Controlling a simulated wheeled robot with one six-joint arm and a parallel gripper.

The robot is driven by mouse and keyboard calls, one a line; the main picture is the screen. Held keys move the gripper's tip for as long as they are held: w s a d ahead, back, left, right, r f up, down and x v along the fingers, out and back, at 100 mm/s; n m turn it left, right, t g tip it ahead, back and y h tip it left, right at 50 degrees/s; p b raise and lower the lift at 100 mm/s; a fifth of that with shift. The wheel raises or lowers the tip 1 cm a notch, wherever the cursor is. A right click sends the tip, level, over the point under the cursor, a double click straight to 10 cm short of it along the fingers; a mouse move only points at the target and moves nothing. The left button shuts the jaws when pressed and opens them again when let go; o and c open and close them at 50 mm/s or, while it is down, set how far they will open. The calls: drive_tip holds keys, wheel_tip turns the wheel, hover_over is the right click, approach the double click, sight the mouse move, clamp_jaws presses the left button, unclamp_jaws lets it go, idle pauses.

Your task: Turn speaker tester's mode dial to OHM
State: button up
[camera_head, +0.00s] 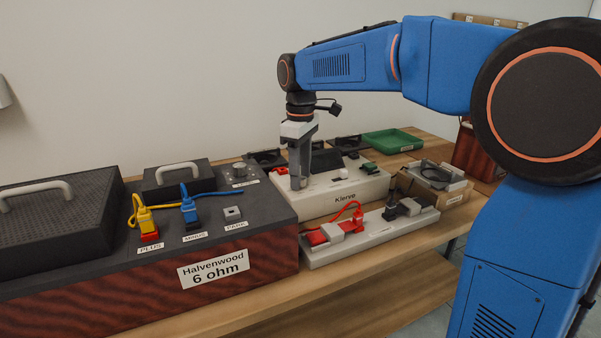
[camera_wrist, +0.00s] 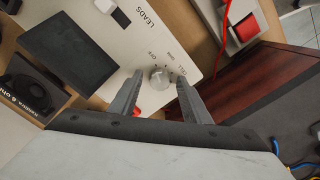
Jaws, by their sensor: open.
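The white speaker tester (camera_head: 345,196), marked Klerve, sits on the bench beside the large wood-sided speaker. Its round grey mode dial (camera_wrist: 159,78) shows in the wrist view, with small labels around it; one reads OFF, the others are too small to read surely. I cannot tell where the dial points. My gripper (camera_head: 300,182) is over the tester's left end, pointing down. In the wrist view its open fingers (camera_wrist: 159,88) stand on either side of the dial, with gaps showing. Contact cannot be told. In the head view the gripper hides the dial.
The Halvenwood 6 ohm speaker (camera_head: 213,268) stands close on the left, with yellow (camera_head: 144,217) and blue (camera_head: 189,208) plugs. A grey holder (camera_head: 385,232) with red and black leads lies in front. A green tray (camera_head: 392,141) is behind. The tester's dark screen (camera_wrist: 68,54) is beside the dial.

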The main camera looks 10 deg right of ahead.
drive_tip(key=c, duration=1)
drive_tip(key=shift+c, duration=0.2)
drive_tip(key=m, duration=0.4)
drive_tip(key=shift+m, duration=2.5)
drive_tip(key=o, duration=1)
drive_tip(key=shift+o, duration=0.2)
